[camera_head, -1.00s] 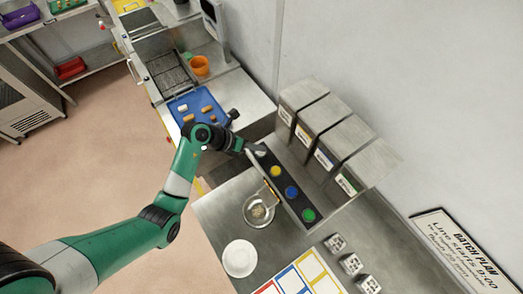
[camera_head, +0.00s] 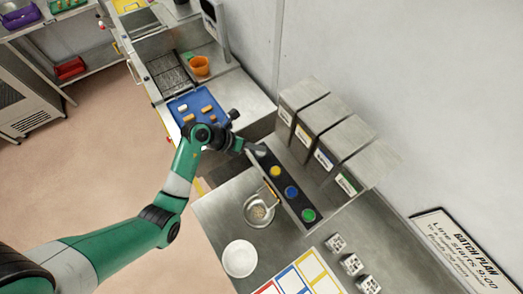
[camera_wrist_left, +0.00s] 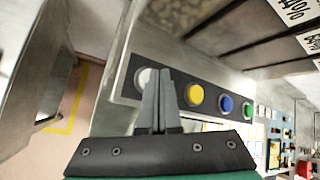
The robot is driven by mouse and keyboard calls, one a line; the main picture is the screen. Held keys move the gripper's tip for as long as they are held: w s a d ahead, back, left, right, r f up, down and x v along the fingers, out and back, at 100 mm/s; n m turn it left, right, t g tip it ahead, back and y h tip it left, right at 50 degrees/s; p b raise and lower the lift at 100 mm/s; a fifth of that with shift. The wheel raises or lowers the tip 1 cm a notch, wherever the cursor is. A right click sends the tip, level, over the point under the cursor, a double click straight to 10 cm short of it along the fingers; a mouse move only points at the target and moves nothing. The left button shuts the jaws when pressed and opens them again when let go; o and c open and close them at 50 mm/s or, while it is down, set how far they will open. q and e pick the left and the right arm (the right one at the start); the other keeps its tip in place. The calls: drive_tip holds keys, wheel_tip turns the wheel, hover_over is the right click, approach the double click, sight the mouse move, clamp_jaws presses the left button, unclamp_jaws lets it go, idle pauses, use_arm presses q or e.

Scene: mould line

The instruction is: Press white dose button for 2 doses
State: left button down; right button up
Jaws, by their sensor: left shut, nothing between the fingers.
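The button panel (camera_head: 270,166) is a dark strip on a metal housing with a row of round buttons. The white dose button (camera_wrist_left: 146,80) is the end one, beside the yellow button (camera_wrist_left: 195,95). My left gripper (camera_wrist_left: 161,72) is shut and empty, its fingertips at the white button and partly covering it in the left wrist view. I cannot tell whether they touch it. In the head view my left gripper (camera_head: 255,150) is at the panel's far end and hides most of the white button. A pan with pale grains (camera_head: 260,213) sits below the panel. My right gripper is not in view.
A blue button (camera_head: 291,192) and a green button (camera_head: 308,215) continue the row. Labelled hoppers (camera_head: 300,102) stand behind the panel. A white plate (camera_head: 239,258) lies on the counter in front. A blue tray (camera_head: 178,106) with several small pieces is farther back.

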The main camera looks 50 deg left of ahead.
sight(258, 153)
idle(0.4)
use_arm(q)
drive_tip(key=shift+f, duration=0.45)
drive_tip(key=shift+r+p, duration=0.5)
drive_tip(key=shift+p, duration=0.4)
wheel_tip(258, 153, up, 6)
drive_tip(key=p, duration=0.6)
drive_tip(key=shift+p, duration=0.4)
